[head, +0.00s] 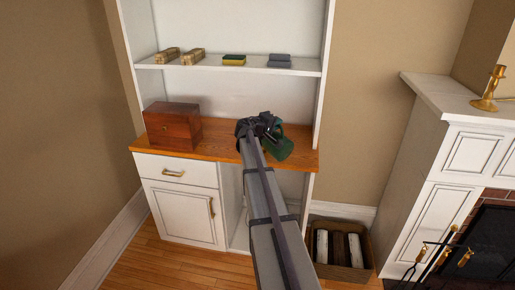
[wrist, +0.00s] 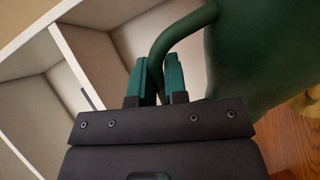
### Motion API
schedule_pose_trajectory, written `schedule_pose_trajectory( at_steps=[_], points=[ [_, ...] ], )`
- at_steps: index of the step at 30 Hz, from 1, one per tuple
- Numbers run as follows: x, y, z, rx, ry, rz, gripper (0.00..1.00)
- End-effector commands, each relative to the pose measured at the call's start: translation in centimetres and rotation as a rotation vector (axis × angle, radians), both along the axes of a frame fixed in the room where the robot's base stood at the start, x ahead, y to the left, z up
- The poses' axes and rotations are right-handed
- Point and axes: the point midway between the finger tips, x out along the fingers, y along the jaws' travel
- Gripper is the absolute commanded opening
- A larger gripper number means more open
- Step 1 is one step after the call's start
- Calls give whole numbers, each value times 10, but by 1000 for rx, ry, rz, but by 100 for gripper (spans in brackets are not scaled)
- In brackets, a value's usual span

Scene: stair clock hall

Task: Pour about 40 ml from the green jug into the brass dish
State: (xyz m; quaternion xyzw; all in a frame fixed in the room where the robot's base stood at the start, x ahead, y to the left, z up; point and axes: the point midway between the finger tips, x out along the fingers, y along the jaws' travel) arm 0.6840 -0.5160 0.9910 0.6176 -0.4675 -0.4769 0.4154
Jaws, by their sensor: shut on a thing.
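The green jug (head: 280,149) is at the right part of the wooden counter in the head view, partly hidden by my arm. In the wrist view its body (wrist: 255,50) fills the upper right, with the curved handle (wrist: 168,39) to its left. My gripper (wrist: 161,78) is shut on the handle, one teal finger on each side. I cannot tell whether the jug touches the counter or how far it tilts. A yellowish, brass-coloured edge (wrist: 304,104) at the right of the wrist view may be the brass dish. No dish shows in the head view.
A wooden box (head: 172,125) stands on the left of the counter (head: 215,143). The shelf (head: 215,66) above holds several small items. A log basket (head: 343,253) stands on the floor at right, near the fireplace. A brass candlestick (head: 490,90) stands on the mantel.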

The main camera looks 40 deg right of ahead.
Motion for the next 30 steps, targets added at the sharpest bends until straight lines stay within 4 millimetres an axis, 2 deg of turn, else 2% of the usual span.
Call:
schedule_pose_trajectory(
  at_steps=[17, 30],
  points=[
    [-16, 2, 2, -1, 10, 0, 0],
    [-18, 2, 3, -2, 26, 1, 0]
  ],
)
